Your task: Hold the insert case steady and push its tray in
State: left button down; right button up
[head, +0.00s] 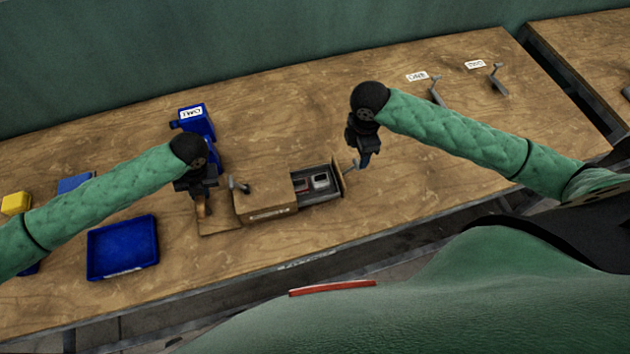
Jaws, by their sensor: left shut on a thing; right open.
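The insert case (265,202) is a light brown wooden box on the bench, with a label on its front. Its tray (322,197) sticks out to the right, with a red insert and a grey insert visible inside. My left gripper (203,207) points down at the case's left end and is shut on an upright brown part there; the fingertips are small and dark. My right gripper (363,163) is open and points down beside the tray's right end, close to the handle; whether they touch is unclear.
An open blue bin (122,247) lies left of the case. A blue press (195,122) with a label stands behind my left gripper. A yellow block (15,203) is at far left. Grey levers (436,92) with white labels stand at back right. The bench right of the tray is clear.

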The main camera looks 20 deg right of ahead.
jog(key=shift+f, duration=4.15)
jog(key=shift+c, duration=0.4)
jog(key=c, duration=1)
